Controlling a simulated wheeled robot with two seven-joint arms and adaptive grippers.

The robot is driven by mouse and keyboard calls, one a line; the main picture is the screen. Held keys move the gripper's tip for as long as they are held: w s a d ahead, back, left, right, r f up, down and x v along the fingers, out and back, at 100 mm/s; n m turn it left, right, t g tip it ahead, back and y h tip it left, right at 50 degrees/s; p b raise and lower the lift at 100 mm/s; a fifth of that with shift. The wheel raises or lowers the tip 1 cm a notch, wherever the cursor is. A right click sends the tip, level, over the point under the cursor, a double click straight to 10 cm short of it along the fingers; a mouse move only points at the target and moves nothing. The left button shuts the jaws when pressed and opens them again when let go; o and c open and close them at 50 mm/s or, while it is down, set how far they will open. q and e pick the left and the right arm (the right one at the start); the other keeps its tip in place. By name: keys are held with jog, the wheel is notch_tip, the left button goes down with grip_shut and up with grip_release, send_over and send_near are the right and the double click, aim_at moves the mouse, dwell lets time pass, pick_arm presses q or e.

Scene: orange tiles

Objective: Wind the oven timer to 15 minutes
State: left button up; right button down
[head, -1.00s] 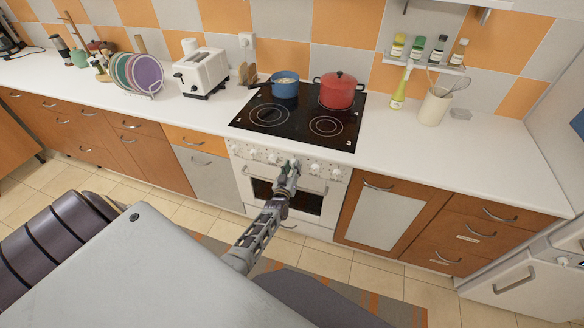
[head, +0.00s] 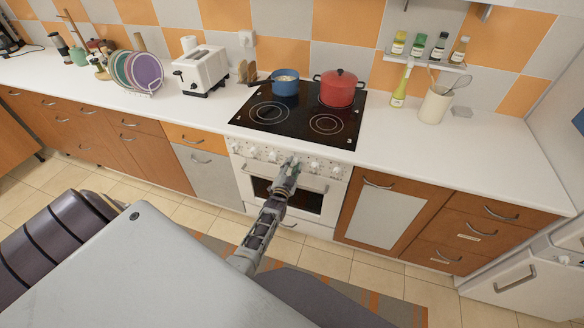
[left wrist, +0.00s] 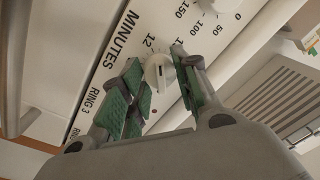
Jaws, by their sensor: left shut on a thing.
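The white oven timer knob (left wrist: 157,72) shows in the left wrist view on the panel lettered MINUTES, with a 12 visible beside it. Other numbers around it are partly hidden. My left gripper (left wrist: 163,84), with green pads, is shut on this knob, one finger on each side. In the head view my left gripper (head: 290,163) is at the front panel of the white oven (head: 306,184), among its row of knobs, and hides the timer there. I cannot clearly read the knob's setting. My right gripper is not in view.
The black hob (head: 285,121) above holds a blue pot (head: 285,83) and a red pot (head: 338,89). The oven's handle bar runs just below the knobs. A dial (left wrist: 207,9) marked 0, 50, 100 and 150 sits close beside the timer.

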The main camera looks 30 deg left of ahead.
pick_arm(q)
jog(key=shift+f+m+h+b, duration=0.15)
jog(key=shift+m+b, duration=0.5)
jog(key=shift+m, duration=1.4)
jog(key=shift+r+m+h+b, duration=0.15)
jog(key=shift+m+b, duration=0.45)
jog(key=shift+m, duration=1.45)
jog(key=shift+t, duration=0.3)
jog(key=o, duration=1)
jog(key=shift+s+f, duration=0.1)
jog(key=shift+s, duration=0.1)
jog(key=shift+v, duration=5.85)
